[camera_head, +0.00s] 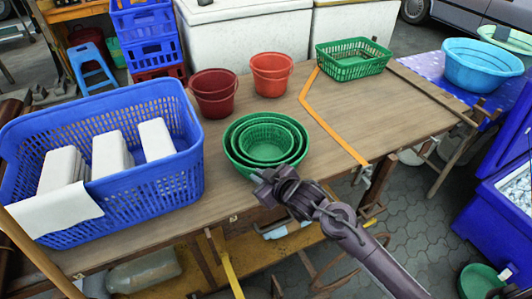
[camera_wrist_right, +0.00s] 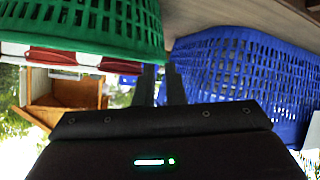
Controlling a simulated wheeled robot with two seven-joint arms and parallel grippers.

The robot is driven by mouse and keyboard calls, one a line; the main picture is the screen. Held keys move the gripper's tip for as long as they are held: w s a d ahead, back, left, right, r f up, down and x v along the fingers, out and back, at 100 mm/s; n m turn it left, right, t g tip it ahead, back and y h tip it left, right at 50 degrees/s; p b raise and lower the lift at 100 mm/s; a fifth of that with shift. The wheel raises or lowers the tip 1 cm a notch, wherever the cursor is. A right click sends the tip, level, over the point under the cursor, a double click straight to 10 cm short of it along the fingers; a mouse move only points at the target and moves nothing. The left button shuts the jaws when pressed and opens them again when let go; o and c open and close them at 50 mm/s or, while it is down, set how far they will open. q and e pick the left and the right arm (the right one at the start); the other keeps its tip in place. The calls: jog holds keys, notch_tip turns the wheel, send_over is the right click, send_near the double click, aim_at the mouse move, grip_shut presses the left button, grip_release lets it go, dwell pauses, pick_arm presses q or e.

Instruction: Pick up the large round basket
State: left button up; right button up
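The large round basket (camera_head: 234,163) is green, the outermost of several nested round green baskets on the wooden table. Smaller green round baskets (camera_head: 265,143) sit inside it. My right gripper (camera_head: 262,184) is at its front lower side, near the table's front edge. In the right wrist view the green basket wall (camera_wrist_right: 85,28) fills the upper left, just beyond the two dark fingertips (camera_wrist_right: 160,72). A narrow gap shows between the fingers, with nothing clearly held. Whether they touch the basket I cannot tell. My left gripper is out of view.
A large blue basket (camera_head: 140,205) with white blocks stands left of the green baskets. Red buckets (camera_head: 213,97) and (camera_head: 271,80) stand behind. An orange strip (camera_head: 325,125) and a rectangular green basket (camera_head: 352,70) lie to the right. The right part of the tabletop is clear.

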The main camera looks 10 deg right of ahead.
aim_at(239, 161)
jog(key=shift+n+y, duration=0.5)
jog(key=shift+y, duration=0.1)
jog(key=w+a, duration=0.1)
jog(key=w, duration=0.1)
jog(key=w+a, duration=0.1)
jog(key=w, duration=0.2)
jog(key=w+a+p, duration=0.1)
jog(key=w+a, duration=0.1)
jog(key=shift+w+f, duration=0.35)
jog(key=shift+w, duration=0.05)
jog(key=shift+w+a+f, duration=0.15)
jog(key=shift+w+f, duration=0.1)
jog(key=shift+w, duration=0.15)
jog(key=shift+c, duration=0.4)
grip_shut()
jog(key=shift+r, duration=0.15)
